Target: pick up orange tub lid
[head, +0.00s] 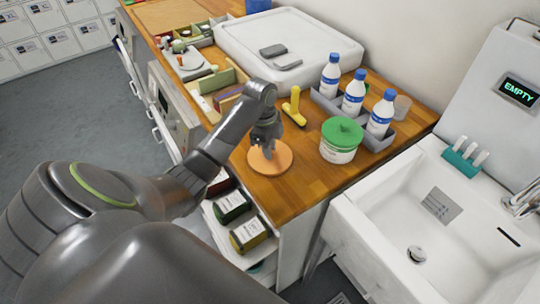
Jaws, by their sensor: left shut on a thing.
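The orange tub lid (281,160) is a flat round disc near the front of the wooden worktop. My left gripper (266,146) is directly over it, fingers pointing down, shut on the lid's middle. The fingertips are small and partly hidden by the wrist. I cannot tell whether the lid is clear of the worktop. My right gripper is not in view.
A white tub with a green lid (341,136) stands right of the orange lid. A yellow tool (294,106) is behind it. White bottles (353,92) stand in a grey caddy at the back. The sink (440,220) is to the right.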

